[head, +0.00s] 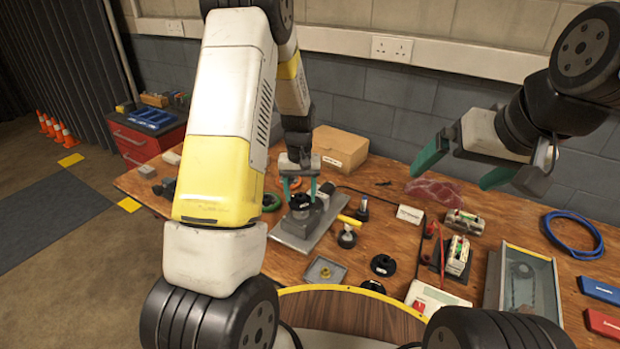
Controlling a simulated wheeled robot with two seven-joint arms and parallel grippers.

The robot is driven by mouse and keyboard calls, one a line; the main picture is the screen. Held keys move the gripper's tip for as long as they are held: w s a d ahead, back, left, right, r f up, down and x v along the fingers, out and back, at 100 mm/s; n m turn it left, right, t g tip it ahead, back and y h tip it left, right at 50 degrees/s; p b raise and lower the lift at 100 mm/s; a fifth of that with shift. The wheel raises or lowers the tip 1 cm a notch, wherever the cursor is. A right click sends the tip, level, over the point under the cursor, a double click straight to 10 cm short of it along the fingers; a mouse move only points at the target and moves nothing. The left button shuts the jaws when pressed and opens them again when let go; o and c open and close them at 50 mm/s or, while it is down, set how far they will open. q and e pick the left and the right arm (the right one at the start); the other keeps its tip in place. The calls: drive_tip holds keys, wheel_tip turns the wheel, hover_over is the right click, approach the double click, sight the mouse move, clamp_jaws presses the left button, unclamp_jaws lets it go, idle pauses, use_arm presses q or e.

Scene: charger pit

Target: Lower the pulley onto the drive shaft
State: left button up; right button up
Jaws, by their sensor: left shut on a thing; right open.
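My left gripper (299,187) has its teal fingers pointing down over the drive unit on the workbench. It is shut on a black round pulley (300,202). The pulley is low over a grey drive unit with a flat base plate (292,241). The drive shaft is hidden by the pulley, and I cannot tell whether the pulley touches it. My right gripper (450,178) is open and empty, raised above the right part of the bench.
A cardboard box (340,148) stands behind the drive unit. A small grey tray (337,277) with a brass part and black round parts (383,265) lie in front. A lidded case (527,285), blue cable (575,236) and red cloth (436,192) are right.

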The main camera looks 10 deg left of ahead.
sight(300, 202)
use_arm(q)
drive_tip(key=shift+f, duration=1.75)
idle(1.0)
drive_tip(key=o, duration=1.6)
drive_tip(key=shift+c, duration=0.2)
drive_tip(key=shift+r, duration=3.95)
